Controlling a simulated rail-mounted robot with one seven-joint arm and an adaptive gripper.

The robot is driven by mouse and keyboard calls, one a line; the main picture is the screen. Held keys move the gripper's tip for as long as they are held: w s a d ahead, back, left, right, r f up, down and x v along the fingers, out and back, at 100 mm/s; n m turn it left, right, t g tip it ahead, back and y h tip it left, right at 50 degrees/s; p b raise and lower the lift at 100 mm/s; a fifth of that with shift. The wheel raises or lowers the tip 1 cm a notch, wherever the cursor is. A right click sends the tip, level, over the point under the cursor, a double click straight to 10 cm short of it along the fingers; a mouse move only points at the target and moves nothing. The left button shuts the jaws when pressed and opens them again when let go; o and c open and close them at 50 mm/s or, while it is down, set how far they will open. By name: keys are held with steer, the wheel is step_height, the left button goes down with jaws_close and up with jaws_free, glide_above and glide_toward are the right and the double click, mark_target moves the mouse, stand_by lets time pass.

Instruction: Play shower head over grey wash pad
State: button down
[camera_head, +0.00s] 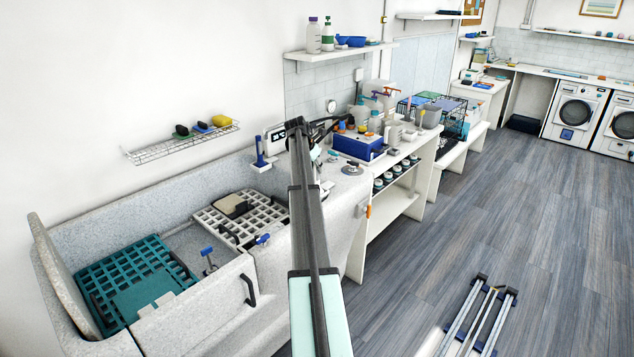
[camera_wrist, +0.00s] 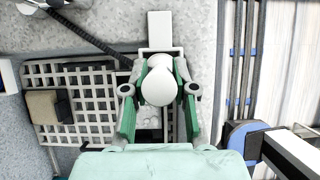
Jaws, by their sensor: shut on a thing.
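My gripper (camera_wrist: 159,104) has its green-padded fingers closed around the sides of a white shower head (camera_wrist: 158,85) with a rounded face. In the head view my arm's own links hide most of the gripper and shower head. A white grid rack (camera_head: 265,214) lies in the right part of the grey speckled tub; it also shows in the wrist view (camera_wrist: 97,103), left of the gripper. A beige-grey block (camera_head: 229,203), possibly the wash pad, rests on this rack with a dark piece beside it. The block also shows in the wrist view (camera_wrist: 43,107), left of the shower head.
A teal grid with a teal pad (camera_head: 150,290) fills the tub's left part. The tub's front wall (camera_head: 200,310) has black handles. A wire shelf with sponges (camera_head: 181,144) hangs above. A counter with bottles and a blue box (camera_head: 358,147) stands right. The floor is mostly clear.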

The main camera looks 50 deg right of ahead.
steer(key=shift+r, duration=0.1)
stand_by(0.5)
steer(key=shift+r+p, duration=1.6)
steer(key=shift+r, duration=1.2)
steer(key=w+a+p, duration=0.1)
steer(key=w+a, duration=0.3)
steer(key=a, duration=0.3)
steer(key=shift+w+a+p, duration=0.2)
steer(key=shift+a+p, duration=0.05)
steer(key=shift+p, duration=0.05)
steer(key=w+a+p, duration=0.1)
steer(key=w+a, duration=0.3)
steer(key=a, duration=0.3)
steer(key=shift+w+a, duration=0.2)
steer(key=shift+a, duration=0.05)
steer(key=shift+f, duration=0.1)
